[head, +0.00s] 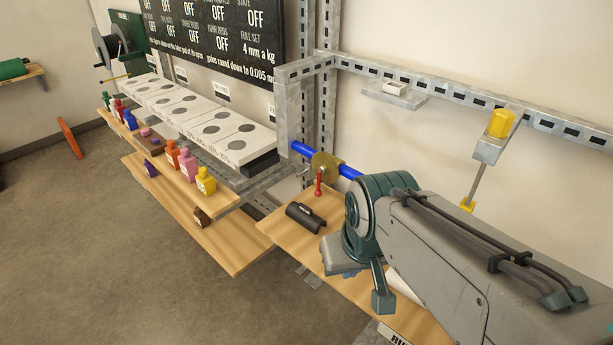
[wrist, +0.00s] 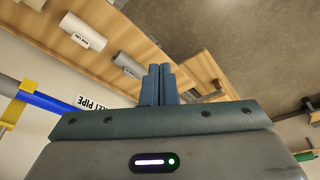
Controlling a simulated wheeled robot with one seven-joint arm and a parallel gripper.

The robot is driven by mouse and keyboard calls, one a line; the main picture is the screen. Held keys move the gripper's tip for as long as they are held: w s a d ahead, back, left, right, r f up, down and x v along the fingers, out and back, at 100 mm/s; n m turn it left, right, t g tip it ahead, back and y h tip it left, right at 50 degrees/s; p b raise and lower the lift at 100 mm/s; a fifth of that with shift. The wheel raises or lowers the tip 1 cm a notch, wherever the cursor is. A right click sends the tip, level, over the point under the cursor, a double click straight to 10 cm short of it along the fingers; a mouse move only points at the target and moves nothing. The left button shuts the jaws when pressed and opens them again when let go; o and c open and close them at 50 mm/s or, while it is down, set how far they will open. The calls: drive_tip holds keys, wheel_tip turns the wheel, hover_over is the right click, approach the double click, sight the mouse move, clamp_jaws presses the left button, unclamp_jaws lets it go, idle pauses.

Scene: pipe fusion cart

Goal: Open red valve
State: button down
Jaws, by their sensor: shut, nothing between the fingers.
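The red valve handle (head: 319,183) is a small red lever hanging at the brass valve body (head: 327,165) on the blue pipe (head: 349,172), in the middle of the head view. It stands roughly upright in the picture, across the line of the pipe. My gripper (wrist: 161,84) is shut and empty in the wrist view, its two blue-grey fingers together. The wrist view shows part of the blue pipe (wrist: 55,103) at left, but not the red handle.
A wooden shelf (head: 278,231) below the valve holds a black cylinder (head: 305,217). Coloured bottles (head: 188,166) stand left on another shelf beside white boxes (head: 228,139). A yellow-topped bracket (head: 500,123) is at upper right. Open floor lies at lower left.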

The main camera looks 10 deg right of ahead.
sight(319, 182)
drive_tip(key=w+a+f+h, duration=0.1)
drive_tip(key=w+a, duration=0.3)
drive_tip(key=w, duration=1.2)
drive_tip(key=w+a+f+m+t+h, duration=0.1)
drive_tip(key=w+a+h, duration=0.3)
drive_tip(key=w, duration=1.1)
drive_tip(key=shift+w+f+h, duration=0.3)
drive_tip(key=shift+w+f, duration=0.05)
drive_tip(key=shift+f, duration=0.3)
drive_tip(key=shift+a, duration=0.1)
drive_tip(key=w+d+f+p, duration=0.4)
drive_tip(key=d+f, duration=0.4)
drive_tip(key=shift+d, duration=0.25)
